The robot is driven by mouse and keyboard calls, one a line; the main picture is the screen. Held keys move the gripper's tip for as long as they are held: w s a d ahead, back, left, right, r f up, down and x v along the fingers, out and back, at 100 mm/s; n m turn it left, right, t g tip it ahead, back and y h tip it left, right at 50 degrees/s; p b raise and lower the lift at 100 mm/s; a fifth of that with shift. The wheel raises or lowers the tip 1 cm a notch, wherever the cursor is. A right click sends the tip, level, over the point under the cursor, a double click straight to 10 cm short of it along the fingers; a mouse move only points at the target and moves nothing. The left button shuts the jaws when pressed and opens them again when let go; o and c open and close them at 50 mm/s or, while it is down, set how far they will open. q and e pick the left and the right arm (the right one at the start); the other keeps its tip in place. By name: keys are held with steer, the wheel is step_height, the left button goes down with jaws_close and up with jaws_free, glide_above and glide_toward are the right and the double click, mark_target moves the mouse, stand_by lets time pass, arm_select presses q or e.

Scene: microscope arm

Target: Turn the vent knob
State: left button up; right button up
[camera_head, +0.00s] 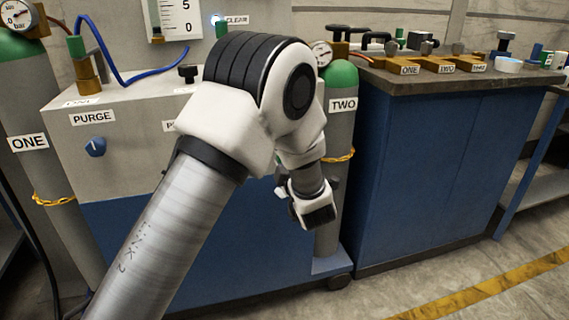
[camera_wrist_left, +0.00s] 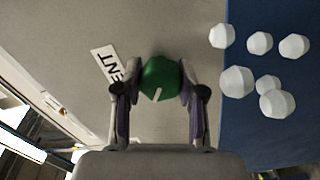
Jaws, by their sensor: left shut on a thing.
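The vent knob (camera_wrist_left: 160,78) is green and faceted with a white pointer mark, set on a grey panel. In the left wrist view it sits between the two fingers of my left gripper (camera_wrist_left: 160,88), one finger against each side. A partly covered label ending in "ENT" (camera_wrist_left: 106,66) is beside the knob. The white pointer mark is on the knob's lower part in that view. In the head view my left arm hides the knob, and I cannot make out the fingertips there. My right gripper is in neither view.
Gas cylinders ONE (camera_head: 28,175) and TWO (camera_head: 343,120) flank the cabinet. A blue workbench (camera_head: 430,165) stands at the right. Several pale faceted knobs (camera_wrist_left: 238,82) lie beside the gripper over blue.

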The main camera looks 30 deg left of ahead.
arm_select(q)
steer(key=n+b, duration=0.3)
steer(key=n, duration=0.1)
steer(key=shift+f+b, duration=0.2)
steer(key=shift+b, duration=0.15)
steer(key=shift+r+n+b, duration=0.15)
steer(key=shift+n+b, duration=0.75)
steer(key=shift+n, duration=0.4)
steer(key=o, duration=1.1)
steer(key=shift+o, duration=0.2)
steer(key=v, duration=0.7)
steer(key=shift+s+d, duration=0.15)
steer(key=shift+s, duration=0.05)
